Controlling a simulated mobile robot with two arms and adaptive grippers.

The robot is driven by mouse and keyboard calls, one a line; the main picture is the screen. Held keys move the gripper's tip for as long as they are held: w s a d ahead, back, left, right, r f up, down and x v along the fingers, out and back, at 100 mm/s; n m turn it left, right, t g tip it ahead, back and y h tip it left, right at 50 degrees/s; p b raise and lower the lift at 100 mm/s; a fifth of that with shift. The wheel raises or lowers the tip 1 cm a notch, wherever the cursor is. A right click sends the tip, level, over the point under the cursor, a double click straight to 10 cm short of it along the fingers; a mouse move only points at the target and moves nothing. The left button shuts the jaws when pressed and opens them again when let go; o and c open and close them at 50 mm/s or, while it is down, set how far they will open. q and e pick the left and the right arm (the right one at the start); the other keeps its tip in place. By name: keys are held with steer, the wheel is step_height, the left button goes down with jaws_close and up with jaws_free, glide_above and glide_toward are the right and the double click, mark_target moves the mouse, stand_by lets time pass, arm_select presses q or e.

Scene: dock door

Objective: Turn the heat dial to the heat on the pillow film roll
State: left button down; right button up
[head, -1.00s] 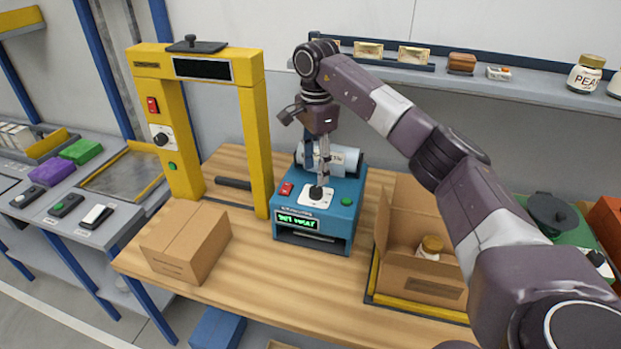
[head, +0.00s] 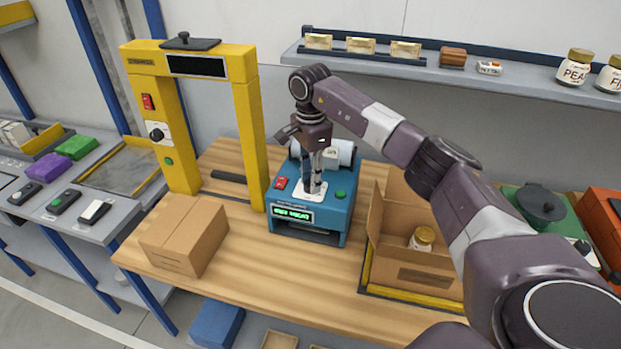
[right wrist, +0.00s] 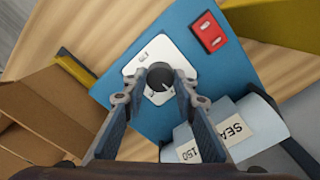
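The blue sealer machine (head: 335,210) stands on the wooden table, with a lit green display (head: 292,214) too small to read surely. Its black heat dial (right wrist: 160,77) sits on a white plate (right wrist: 145,62) and has a pale pointer mark. The film roll (head: 341,152) lies at the machine's back; its label (right wrist: 208,143) shows partly, reading "SEA" and "150". My right gripper (head: 313,188) points down over the dial. In the right wrist view its fingers (right wrist: 160,84) are apart, one on each side of the dial; contact is unclear. My left gripper is out of view.
A red switch (head: 281,183) and a green button (head: 341,194) flank the dial. A yellow arch (head: 247,135) and a closed carton (head: 185,235) stand left. An open carton (head: 416,276) holding a jar (head: 422,238) stands right.

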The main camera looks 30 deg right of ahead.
steer(key=shift+c, duration=1.2)
steer(key=m, duration=0.5)
steer(key=shift+m+b, duration=0.3)
steer(key=shift+m, duration=0.1)
steer(key=m, duration=1.2)
steer(key=shift+r+m, duration=0.1)
steer(key=shift+m, duration=0.2)
steer(key=m, duration=0.5)
steer(key=shift+w+m, duration=0.1)
steer(key=shift+m, duration=0.2)
steer(key=o, duration=1.2)
steer(key=shift+c, duration=0.2)
